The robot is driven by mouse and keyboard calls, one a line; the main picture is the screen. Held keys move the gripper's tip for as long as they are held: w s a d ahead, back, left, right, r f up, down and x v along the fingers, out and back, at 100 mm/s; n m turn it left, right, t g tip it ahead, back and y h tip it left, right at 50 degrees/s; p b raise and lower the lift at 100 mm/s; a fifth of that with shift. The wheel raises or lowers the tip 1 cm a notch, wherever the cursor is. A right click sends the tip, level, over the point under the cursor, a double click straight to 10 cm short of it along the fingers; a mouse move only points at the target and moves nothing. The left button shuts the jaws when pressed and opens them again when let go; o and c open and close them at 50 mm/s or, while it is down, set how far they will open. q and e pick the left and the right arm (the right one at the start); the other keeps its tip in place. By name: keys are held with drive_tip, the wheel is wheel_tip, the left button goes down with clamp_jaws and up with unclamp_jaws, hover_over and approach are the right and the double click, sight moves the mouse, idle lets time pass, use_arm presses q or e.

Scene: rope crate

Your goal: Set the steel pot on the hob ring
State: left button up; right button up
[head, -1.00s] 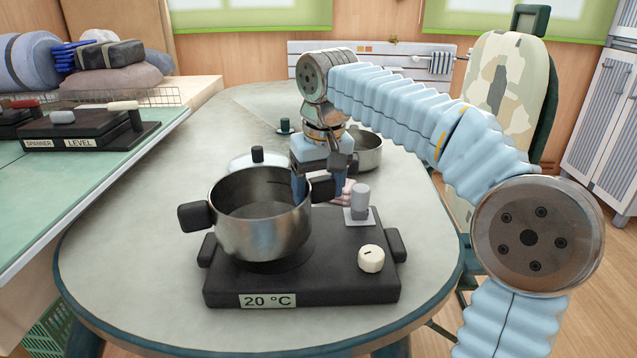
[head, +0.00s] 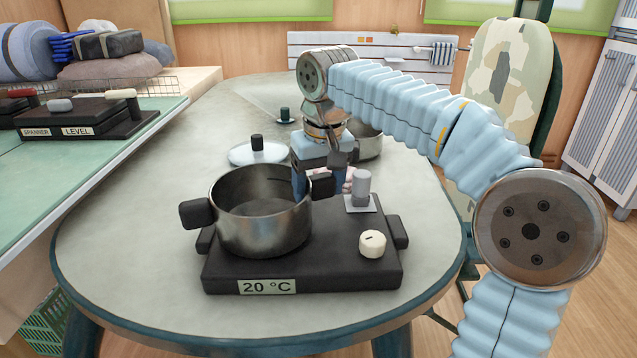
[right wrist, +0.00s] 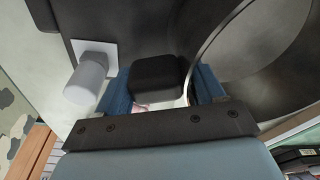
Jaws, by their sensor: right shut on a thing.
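The steel pot (head: 262,222) is upright over the left part of the black hob (head: 335,252), and its base hides the ring there. I cannot tell whether the base touches the hob or hovers just above it. My right gripper (head: 314,186) is shut on the pot's right black handle (head: 322,184). In the right wrist view the handle (right wrist: 157,77) sits between the blue fingers, with the pot's wall (right wrist: 213,42) beside it. The pot looks empty inside. My left gripper is not in view.
A grey cylinder on a white plate (head: 361,190) and a cream knob (head: 372,243) stand on the hob's right side. A glass lid (head: 259,152) and another steel pan (head: 367,143) lie behind. The table front (head: 130,290) is clear. A green-topped bench (head: 50,180) is at left.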

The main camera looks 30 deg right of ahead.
drive_tip(key=shift+f, duration=0.25)
drive_tip(key=o, duration=1.4)
drive_tip(key=shift+c, duration=0.2)
wheel_tip(320, 180, up, 14)
drive_tip(key=s+p, duration=0.2)
drive_tip(key=p, duration=0.1)
drive_tip(key=shift+f+p, duration=0.2)
drive_tip(key=shift+p, duration=0.2)
